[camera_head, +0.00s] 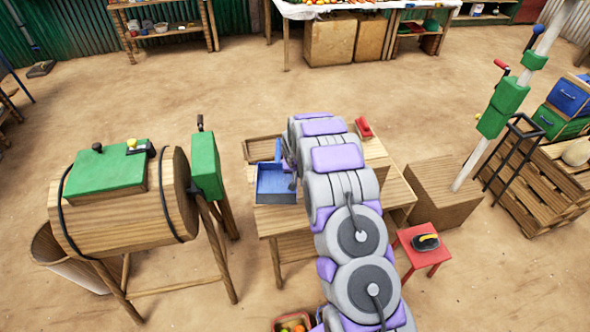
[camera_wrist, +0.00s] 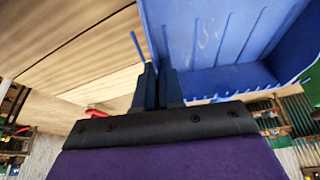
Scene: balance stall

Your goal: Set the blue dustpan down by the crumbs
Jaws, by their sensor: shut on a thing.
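The blue dustpan (camera_head: 277,190) is at the left part of the wooden table in the head view, its open tray facing up. In the wrist view the dustpan (camera_wrist: 225,40) fills the upper right, with pale specks or marks on its inner face. My gripper (camera_wrist: 158,85) is shut on the dustpan beside its tray; the dark fingers hide the grasped part. In the head view my arm covers the gripper and much of the table. I cannot tell whether the dustpan touches the tabletop. I cannot make out crumbs on the table.
The wooden table (camera_head: 280,222) has a shallow wooden tray (camera_head: 262,149) at its back left and a red object (camera_head: 364,128) at the back right. A wooden barrel (camera_head: 120,208) stands left. A red stool (camera_head: 422,250) and a wooden box (camera_head: 440,195) stand right.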

